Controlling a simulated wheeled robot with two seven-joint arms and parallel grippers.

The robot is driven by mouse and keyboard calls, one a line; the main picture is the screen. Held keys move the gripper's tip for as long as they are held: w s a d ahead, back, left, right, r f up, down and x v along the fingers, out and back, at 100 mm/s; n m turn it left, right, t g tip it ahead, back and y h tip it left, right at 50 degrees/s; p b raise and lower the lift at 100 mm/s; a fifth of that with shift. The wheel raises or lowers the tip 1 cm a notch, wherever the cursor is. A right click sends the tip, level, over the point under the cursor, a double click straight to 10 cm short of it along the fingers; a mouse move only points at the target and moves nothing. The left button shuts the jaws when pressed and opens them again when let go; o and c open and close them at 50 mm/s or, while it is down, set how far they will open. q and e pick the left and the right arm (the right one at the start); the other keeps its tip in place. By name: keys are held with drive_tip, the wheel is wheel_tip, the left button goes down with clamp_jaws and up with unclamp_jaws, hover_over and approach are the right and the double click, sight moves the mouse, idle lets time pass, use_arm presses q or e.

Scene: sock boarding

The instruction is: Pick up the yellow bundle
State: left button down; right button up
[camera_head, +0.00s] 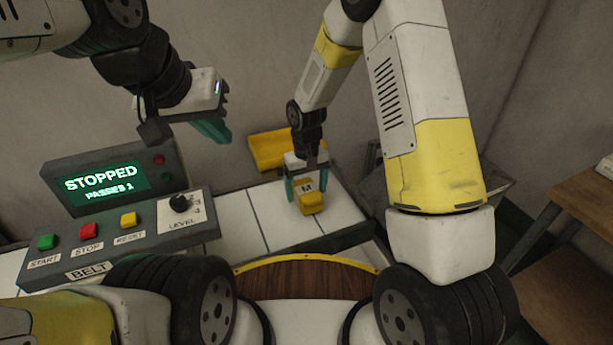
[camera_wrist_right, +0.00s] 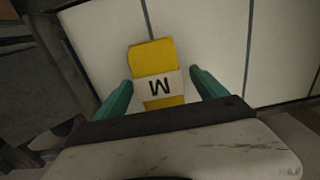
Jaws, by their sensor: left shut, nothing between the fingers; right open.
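The yellow bundle (camera_head: 311,204) has a white band marked M and lies on the white slatted belt (camera_head: 280,226). It also shows in the right wrist view (camera_wrist_right: 152,58), between the teal fingers. My right gripper (camera_head: 307,190) is open over the bundle, one finger on each side, with gaps visible beside it in the wrist view. My left gripper (camera_head: 218,135) is shut and empty, raised in the air above the control panel at the upper left.
A control panel (camera_head: 140,235) with coloured buttons and a level knob stands at the left; its screen (camera_head: 101,183) reads STOPPED, PASSES 1. A yellow tray (camera_head: 270,150) sits behind the belt. A wooden table (camera_head: 565,225) stands at the far right.

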drive_tip(key=shift+f, duration=0.7)
drive_tip(key=c, duration=1.7)
